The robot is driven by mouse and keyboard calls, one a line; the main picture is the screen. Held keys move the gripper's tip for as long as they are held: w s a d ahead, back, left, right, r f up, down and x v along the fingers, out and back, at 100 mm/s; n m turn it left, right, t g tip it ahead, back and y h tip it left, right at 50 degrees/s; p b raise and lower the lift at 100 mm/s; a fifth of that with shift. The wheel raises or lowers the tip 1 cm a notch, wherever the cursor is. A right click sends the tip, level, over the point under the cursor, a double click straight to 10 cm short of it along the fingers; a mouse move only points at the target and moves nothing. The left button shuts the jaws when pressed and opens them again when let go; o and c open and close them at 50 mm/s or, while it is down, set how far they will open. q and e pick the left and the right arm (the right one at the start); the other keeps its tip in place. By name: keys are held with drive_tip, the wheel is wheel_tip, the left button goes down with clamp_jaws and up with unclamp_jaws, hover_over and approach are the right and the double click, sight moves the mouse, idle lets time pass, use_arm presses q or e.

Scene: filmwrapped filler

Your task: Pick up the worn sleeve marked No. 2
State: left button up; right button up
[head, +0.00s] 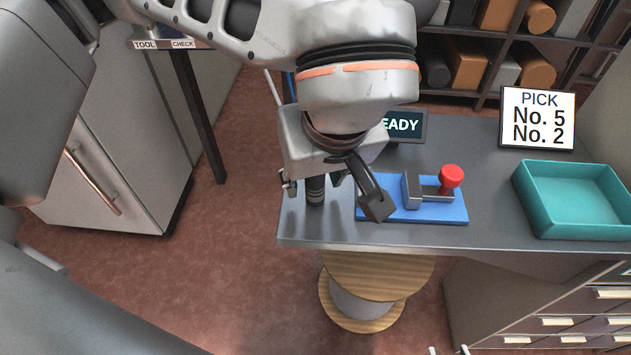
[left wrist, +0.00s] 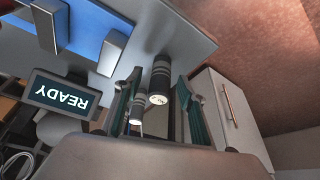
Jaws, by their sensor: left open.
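My left gripper (head: 332,195) is over the front left of the grey table. It is open, with its fingers spread and pointing down. A dark sleeve with grey bands (head: 316,190) stands upright by the fingers in the head view. The left wrist view shows two dark banded cylinders with pale ends: a larger one (left wrist: 160,82) between the fingers (left wrist: 160,76) and a smaller one (left wrist: 136,112) close to the left finger. I do not make out my right gripper.
A blue plate with a red-knobbed fixture (head: 451,178) is just right of the gripper. A READY display (head: 405,126) stands behind. A sign (head: 538,118) reads PICK No. 5, No. 2. A teal tray (head: 575,228) is at right.

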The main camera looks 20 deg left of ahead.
use_arm(q)
clamp_jaws()
drive_tip(key=shift+r, duration=0.1)
